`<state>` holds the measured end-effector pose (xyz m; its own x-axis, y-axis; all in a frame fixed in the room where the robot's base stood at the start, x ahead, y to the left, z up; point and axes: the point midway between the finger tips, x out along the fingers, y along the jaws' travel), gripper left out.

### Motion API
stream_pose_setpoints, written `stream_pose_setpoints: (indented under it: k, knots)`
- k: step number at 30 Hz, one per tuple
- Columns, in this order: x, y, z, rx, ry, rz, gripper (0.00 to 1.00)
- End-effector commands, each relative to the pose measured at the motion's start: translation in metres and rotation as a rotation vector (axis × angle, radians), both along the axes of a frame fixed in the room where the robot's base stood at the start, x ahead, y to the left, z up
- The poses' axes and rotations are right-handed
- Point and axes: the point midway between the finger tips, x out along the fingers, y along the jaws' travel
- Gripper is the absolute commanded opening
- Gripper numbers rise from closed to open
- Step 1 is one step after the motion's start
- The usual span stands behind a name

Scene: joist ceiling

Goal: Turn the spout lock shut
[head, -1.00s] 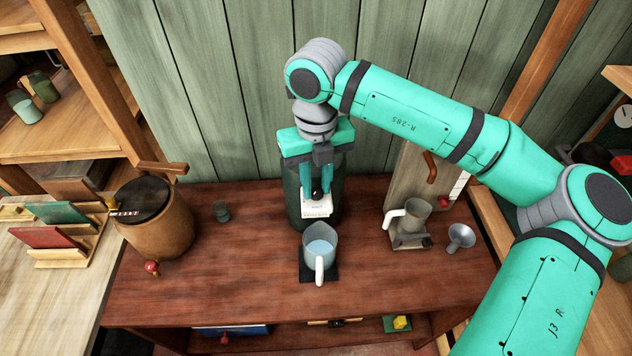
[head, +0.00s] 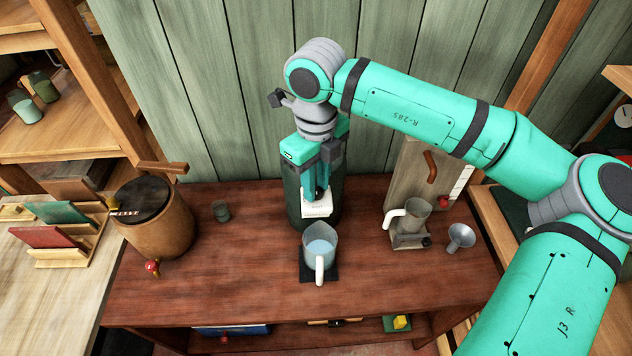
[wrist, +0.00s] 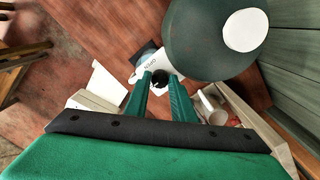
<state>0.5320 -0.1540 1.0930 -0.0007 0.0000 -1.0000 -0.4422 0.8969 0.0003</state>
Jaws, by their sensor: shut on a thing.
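A dark green dispenser (head: 293,205) stands at the back of the red-brown table against the wall. A white spout block (head: 316,209) projects from its front; in the wrist view it carries lettering that seems to read "OPEN" (wrist: 151,65). The spout lock is a small black knob (wrist: 160,79) on top of the block. My gripper (head: 318,184) points down over the block, its two green fingers shut on the knob, which they mostly hide in the head view. In the wrist view the fingertips (wrist: 161,80) flank the knob. I cannot tell the knob's exact setting.
A clear jug (head: 321,247) with bluish contents stands on a black mat (head: 306,272) in front of the spout. A wooden barrel (head: 160,228) and green cup (head: 221,211) are left; a grey grinder-like device (head: 412,222) and funnel (head: 460,237) are right.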

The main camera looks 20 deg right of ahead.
Motion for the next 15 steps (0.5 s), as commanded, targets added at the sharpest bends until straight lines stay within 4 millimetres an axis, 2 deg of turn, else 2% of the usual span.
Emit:
stream_pose_setpoints:
  k: [15]
  knots:
    - [0.0006,0.0001,0.0011,0.0,-0.003,0.064,0.0]
